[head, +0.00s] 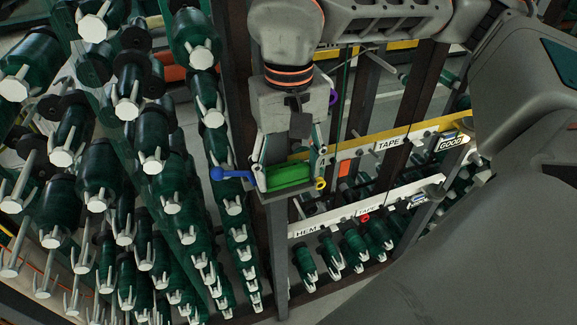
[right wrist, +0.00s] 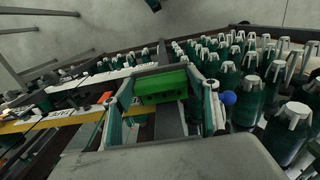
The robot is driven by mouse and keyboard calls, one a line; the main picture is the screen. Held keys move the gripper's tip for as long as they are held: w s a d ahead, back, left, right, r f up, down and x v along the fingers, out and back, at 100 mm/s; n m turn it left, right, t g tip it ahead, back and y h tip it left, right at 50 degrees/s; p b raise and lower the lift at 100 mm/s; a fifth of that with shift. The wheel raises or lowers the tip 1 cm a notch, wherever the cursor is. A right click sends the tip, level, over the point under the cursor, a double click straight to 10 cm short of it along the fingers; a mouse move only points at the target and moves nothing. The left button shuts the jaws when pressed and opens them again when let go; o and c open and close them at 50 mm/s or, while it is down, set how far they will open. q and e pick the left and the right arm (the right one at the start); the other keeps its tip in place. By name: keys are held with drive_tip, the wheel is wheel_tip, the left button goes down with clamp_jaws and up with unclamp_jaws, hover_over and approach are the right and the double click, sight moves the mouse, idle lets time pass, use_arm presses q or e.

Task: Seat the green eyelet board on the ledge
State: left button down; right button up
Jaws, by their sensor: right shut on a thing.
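The green eyelet board (head: 290,177) is a bright green block between the fingers of my right gripper (head: 289,170). It also shows in the right wrist view (right wrist: 160,86), with one finger at each end. The right gripper is shut on it. A narrow dark grey ledge (head: 274,197) on top of a grey post lies just under the board in the head view. I cannot tell whether the board touches it. A blue ball-ended lever (head: 218,173) sticks out left of the board, and a yellow ring (head: 320,184) is at its right end. My left gripper is not in view.
Racks of dark green spools (head: 100,170) with pale pronged ends crowd the left side. On the right are a yellow rail with a TAPE label (head: 389,144) and a white HEM rail (head: 318,225). Dark uprights stand close behind the gripper.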

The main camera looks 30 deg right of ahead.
sight(289, 172)
drive_tip(key=shift+f, duration=0.45)
drive_tip(key=o, duration=1.3)
wheel_tip(289, 172, up, 12)
